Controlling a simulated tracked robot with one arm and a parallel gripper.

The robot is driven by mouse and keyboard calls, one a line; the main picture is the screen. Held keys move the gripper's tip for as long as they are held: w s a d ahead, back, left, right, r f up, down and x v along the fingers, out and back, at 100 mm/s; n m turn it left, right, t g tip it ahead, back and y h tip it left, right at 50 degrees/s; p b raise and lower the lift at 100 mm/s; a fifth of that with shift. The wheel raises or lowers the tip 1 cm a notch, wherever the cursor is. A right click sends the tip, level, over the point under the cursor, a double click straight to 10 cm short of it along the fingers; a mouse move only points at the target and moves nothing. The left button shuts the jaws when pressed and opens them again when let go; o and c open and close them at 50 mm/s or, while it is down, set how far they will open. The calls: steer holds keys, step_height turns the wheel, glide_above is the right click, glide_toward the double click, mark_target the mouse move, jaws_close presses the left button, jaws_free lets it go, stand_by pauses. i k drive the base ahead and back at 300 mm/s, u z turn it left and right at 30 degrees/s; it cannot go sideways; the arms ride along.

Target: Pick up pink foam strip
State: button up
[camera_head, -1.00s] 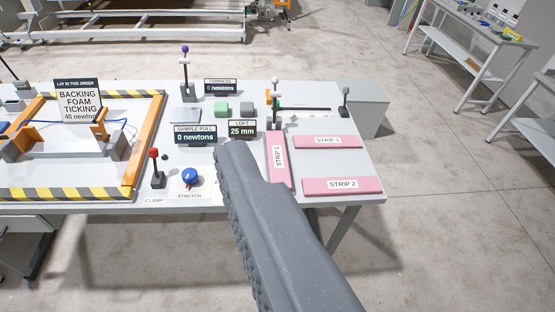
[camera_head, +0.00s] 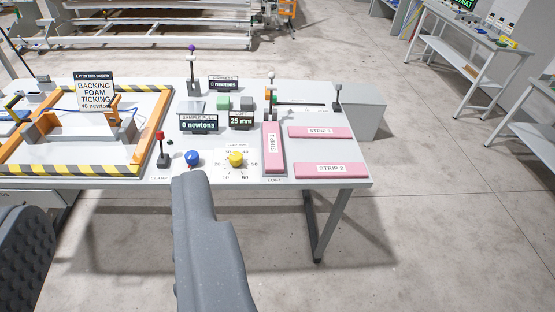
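Three pink foam strips lie flat on the right part of the grey-white table. The one labelled STRIP 1 (camera_head: 267,165) lies lengthwise, pointing away from me. STRIP 3 (camera_head: 300,132) and STRIP 2 (camera_head: 309,171) lie crosswise to its right, STRIP 3 farther back and STRIP 2 near the front edge. My gripper (camera_head: 117,200) shows as two grey fingers set wide apart, with nothing between them. Its right finger reaches up to the table's front edge, left of the strips. Its left finger is cut off by the picture's left edge. No strip is hidden by the fingers.
A yellow dial (camera_head: 236,159), a blue knob (camera_head: 193,158) and a red-topped lever (camera_head: 162,150) stand left of the strips. A white-topped lever (camera_head: 270,90) rises behind STRIP 1. A framed fixture with striped edges (camera_head: 70,169) fills the table's left.

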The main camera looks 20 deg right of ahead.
mark_target(273, 155)
steer(key=z, duration=0.55)
steer(key=i, duration=1.25)
steer(key=u, duration=0.6)
